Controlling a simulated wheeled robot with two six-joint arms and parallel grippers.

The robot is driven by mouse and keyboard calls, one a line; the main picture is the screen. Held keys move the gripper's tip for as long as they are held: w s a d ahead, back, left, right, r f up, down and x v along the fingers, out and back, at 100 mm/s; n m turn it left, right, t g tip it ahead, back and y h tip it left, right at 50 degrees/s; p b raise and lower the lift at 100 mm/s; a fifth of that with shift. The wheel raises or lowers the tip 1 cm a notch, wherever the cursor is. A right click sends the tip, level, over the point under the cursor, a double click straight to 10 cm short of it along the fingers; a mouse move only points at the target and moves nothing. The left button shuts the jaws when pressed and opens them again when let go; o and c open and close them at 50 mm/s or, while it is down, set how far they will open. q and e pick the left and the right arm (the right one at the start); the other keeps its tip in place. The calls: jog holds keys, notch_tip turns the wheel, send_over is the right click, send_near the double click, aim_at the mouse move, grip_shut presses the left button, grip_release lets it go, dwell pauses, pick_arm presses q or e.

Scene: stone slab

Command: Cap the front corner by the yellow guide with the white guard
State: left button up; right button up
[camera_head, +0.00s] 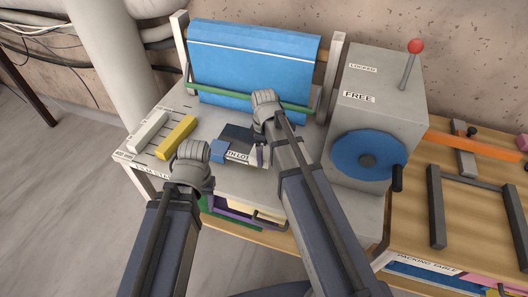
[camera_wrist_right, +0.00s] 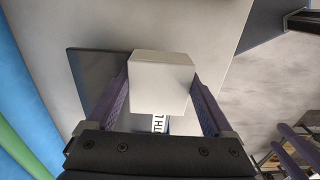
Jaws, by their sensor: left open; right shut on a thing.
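A dark flat panel (camera_head: 237,134) lies on the grey work table. It also shows in the right wrist view (camera_wrist_right: 88,72), partly hidden behind my right gripper. A blue block-like piece (camera_head: 219,151) is at its left front. The yellow guide (camera_head: 176,137) lies on the table further left. My right gripper (camera_head: 259,155) is shut on the white guard (camera_wrist_right: 160,82), which sits between its purple fingers, over the panel's edge area; contact cannot be told. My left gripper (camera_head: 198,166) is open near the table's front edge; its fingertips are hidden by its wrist.
A white guide (camera_head: 148,131) lies left of the yellow one. A blue roll (camera_head: 252,62) and green bar (camera_head: 235,99) bound the back. A crank box with a blue wheel (camera_head: 367,155) stands right. Bare table (camera_head: 250,190) shows in front.

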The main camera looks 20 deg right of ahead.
jog(key=shift+f+b, duration=0.8)
jog(key=shift+f, duration=0.05)
jog(key=o, duration=1.1)
jog(key=shift+r, duration=0.1)
notch_tip(320, 180, up, 8)
jog(key=p, duration=0.8)
jog(key=shift+f, duration=0.2)
jog(key=shift+s+a, duration=0.15)
jog(key=s+a+m, duration=0.2)
jog(key=s+a, duration=0.1)
jog(key=s, duration=0.1)
jog(key=s+a+m, duration=0.3)
jog(key=s, duration=0.2)
jog(key=s+a+m+h, duration=0.1)
jog(key=s+a+m, duration=0.1)
jog(key=s+a, duration=0.2)
jog(key=shift+s+f+b, duration=0.2)
jog(key=shift+s+b, duration=0.15)
jog(key=shift+s, duration=0.15)
